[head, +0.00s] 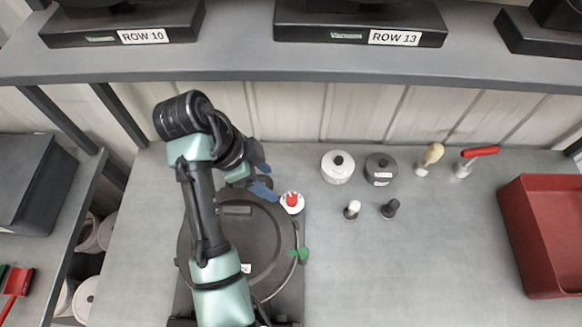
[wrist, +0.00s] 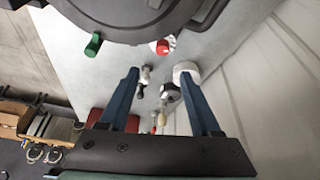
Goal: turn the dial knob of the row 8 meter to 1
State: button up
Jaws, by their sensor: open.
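A dark round meter (head: 285,235) sits on the bench, partly covered by my arm; its row label is not readable. A red dial knob (head: 292,199) on a white dial (head: 298,209) sits at its upper right edge. A green lever (head: 303,255) is on its right side. The wrist view shows the red knob (wrist: 162,47) and green lever (wrist: 93,44) at the top. My gripper (head: 265,180) is open and empty, its blue fingers just up and left of the knob and apart from it. The knob's setting cannot be read.
A white lidded pot (head: 338,172), a dark lidded pot (head: 380,175), two small knobbed pieces, a brush (head: 433,154) and a red-handled tool (head: 480,152) stand to the right. A red bin (head: 540,205) is at far right. A shelf (head: 240,65) with ROW 10 and ROW 13 meters runs behind.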

aim_at(291, 199)
jog(key=b+x, duration=0.1)
jog(key=x, duration=1)
jog(key=shift+w+d+f+b, duration=0.1)
jog(key=shift+w+b, duration=0.1)
jog(key=shift+b, duration=0.2)
jog(key=shift+w+d+f, duration=0.15)
jog(key=shift+d+f, duration=0.1)
jog(key=shift+f, duration=0.4)
grip_shut()
